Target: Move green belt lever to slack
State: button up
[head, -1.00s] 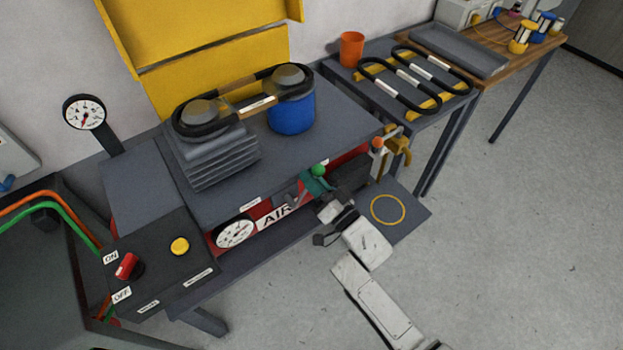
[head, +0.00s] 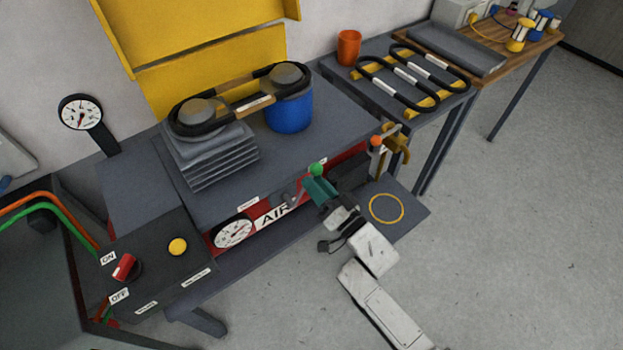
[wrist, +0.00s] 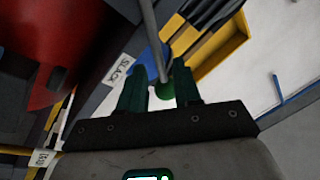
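The green belt lever has a round green knob (head: 316,170) on a thin grey rod at the front edge of the bench. My gripper (head: 317,187), with teal fingers, is right at the knob. In the wrist view, the grey rod (wrist: 150,40) comes down from the top to the green knob (wrist: 164,90), which shows between the two parted fingertips (wrist: 163,88). The gripper looks open around the knob; I cannot tell whether a finger touches it. A SLACK label (wrist: 117,70) is left of the rod in the wrist view. Another label (wrist: 45,158) is at lower left, partly readable.
An orange-knobbed lever (head: 376,141) stands just right of my gripper. A red AIR panel with a gauge (head: 234,232) is to the left. The black belt (head: 215,124) rests above on the bench. Open floor lies at front right.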

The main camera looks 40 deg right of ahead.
jog(key=b+v, duration=0.1)
jog(key=v, duration=0.7)
jog(key=shift+s, duration=0.3)
jog(key=shift+w+f, duration=0.1)
notch_tip(320, 180, down, 7)
jog(key=s+d+n+g+h, duration=0.2)
jog(key=s+g+h, duration=0.1)
jog(key=g, duration=0.7)
jog(key=s+a+r+n+g, duration=0.1)
jog(key=s+g, duration=0.3)
jog(key=s, duration=0.4)
jog(key=s+a+r+n+g+y, duration=0.1)
jog(key=s+a+n+g, duration=0.1)
jog(key=s+g, duration=0.3)
jog(key=s+n, duration=0.1)
jog(key=s, duration=0.2)
jog(key=shift+g, duration=0.3)
